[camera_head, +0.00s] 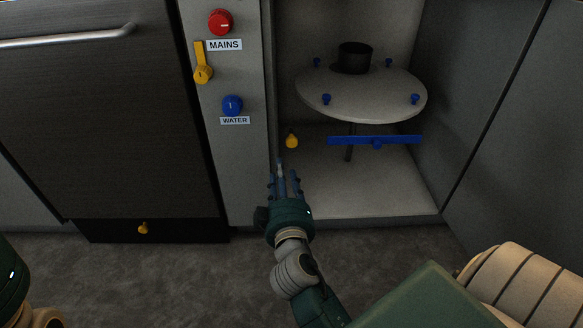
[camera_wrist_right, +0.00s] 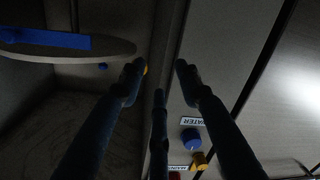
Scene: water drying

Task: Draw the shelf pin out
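A small yellow knob (camera_head: 292,141), which looks like the shelf pin, sits low at the left side of the open cabinet, below the round shelf. In the right wrist view only a sliver of the yellow knob (camera_wrist_right: 146,70) shows, beside a fingertip. My right gripper (camera_head: 282,172) is in front of the cabinet's left edge, just below the knob in the head view. Its fingers also show spread and empty in the wrist view (camera_wrist_right: 158,75), apart from the knob as far as I can tell. My left gripper's fingers are out of view.
The round shelf (camera_head: 375,107) carries a black pot (camera_head: 354,56) and several blue pegs. A blue bar (camera_head: 350,140) is below it. Left of the opening, a panel has a red knob (camera_head: 220,21), a yellow lever (camera_head: 202,72) and a blue knob (camera_head: 232,105). The cabinet floor is clear.

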